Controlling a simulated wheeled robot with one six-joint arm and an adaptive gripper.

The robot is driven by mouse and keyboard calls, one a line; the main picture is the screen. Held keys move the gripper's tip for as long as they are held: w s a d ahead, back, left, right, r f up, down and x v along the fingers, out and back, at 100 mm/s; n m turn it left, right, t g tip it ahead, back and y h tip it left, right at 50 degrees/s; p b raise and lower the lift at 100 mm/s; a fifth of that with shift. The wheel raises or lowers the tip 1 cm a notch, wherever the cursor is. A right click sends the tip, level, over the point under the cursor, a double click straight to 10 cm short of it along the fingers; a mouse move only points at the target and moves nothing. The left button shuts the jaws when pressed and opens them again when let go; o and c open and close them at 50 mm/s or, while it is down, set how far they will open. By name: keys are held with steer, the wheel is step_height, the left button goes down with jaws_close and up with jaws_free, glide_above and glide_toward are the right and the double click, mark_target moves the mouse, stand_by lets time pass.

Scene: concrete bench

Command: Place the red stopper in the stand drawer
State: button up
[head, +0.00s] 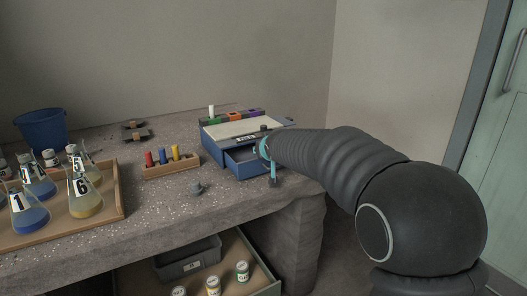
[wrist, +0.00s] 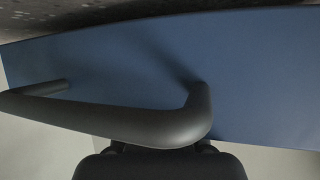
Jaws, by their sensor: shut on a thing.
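The red stopper (head: 149,159) stands upright at the left end of a small wooden rack (head: 172,171), beside a blue and a yellow one. The blue stand (head: 213,150) is to its right on the bench. Its drawer (head: 245,170) is partly pulled out, and its inside shows in the head view. My gripper (head: 271,175) is at the drawer's front. In the wrist view the dark bar handle (wrist: 110,118) crosses the blue drawer front, and my gripper (wrist: 160,155) is shut on it. The fingertips are mostly hidden behind the handle.
A wooden tray (head: 122,200) with several labelled flasks and a blue bucket (head: 41,130) are at the left. A small grey object (head: 198,188) lies near the bench's front edge. Below, an open drawer (head: 255,265) holds a grey bin and several jars.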

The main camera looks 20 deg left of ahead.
steer(key=shift+f, duration=0.9)
steer(key=o, duration=0.5)
steer(key=shift+r+p, duration=0.3)
steer(key=shift+r, duration=0.15)
steer(key=r+v, duration=0.1)
steer(key=v, duration=1.1)
steer(key=shift+b, duration=0.4)
steer(key=shift+w+r, duration=0.1)
steer(key=s+d+f+m+g+h, duration=0.15)
steer(key=s+d, duration=0.25)
steer(key=d, duration=0.4)
steer(key=s+d+m+h, duration=0.15)
steer(key=s+d, duration=0.25)
steer(key=d, duration=0.5)
steer(key=s+d+f+h, duration=0.15)
steer(key=s+d, duration=0.25)
steer(key=d, duration=0.4)
steer(key=s+d+f+m+g+h, duration=0.1)
steer(key=s+d+f, duration=0.3)
steer(key=s, duration=0.6)
steer(key=s+d+f+m+g+h, duration=0.1)
steer(key=s+d+f, duration=0.3)
steer(key=s+d, duration=0.4)
steer(key=shift+s+d+f+m+g, duration=0.3)
steer(key=shift+s+m+g, duration=0.45)
steer(key=shift+s, duration=0.2)
